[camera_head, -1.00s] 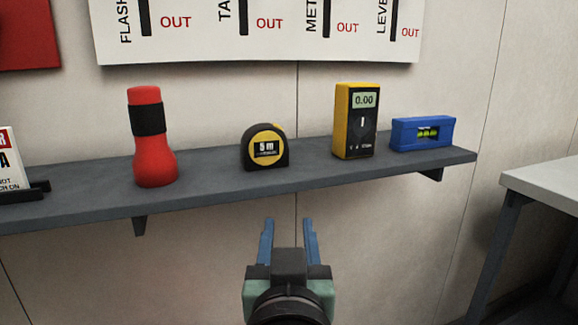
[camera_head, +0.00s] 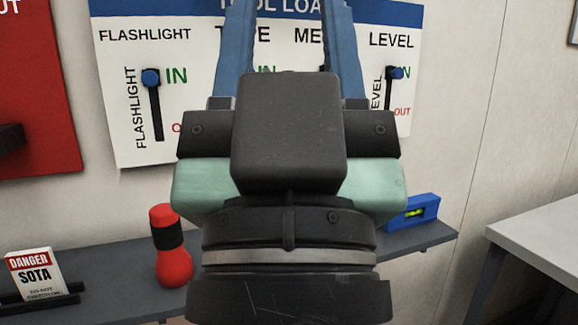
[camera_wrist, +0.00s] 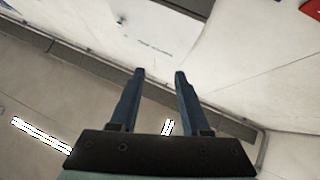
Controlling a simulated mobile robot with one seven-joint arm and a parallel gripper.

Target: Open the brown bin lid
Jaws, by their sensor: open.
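No brown bin or lid shows in either view. My gripper (camera_head: 288,8) is large in the middle of the head view, raised in front of the tool board, with its two blue fingers spread apart. The fingertips are at or past the top edge there. In the wrist view my gripper (camera_wrist: 160,74) is open, with nothing between its fingers.
A white tool board (camera_head: 120,80) with blue-knobbed sliders hangs behind my gripper. Below, a grey shelf (camera_head: 115,265) carries a red flashlight (camera_head: 171,250), a danger sign (camera_head: 35,275) and a blue level (camera_head: 412,212). A pale table (camera_head: 540,245) stands at right.

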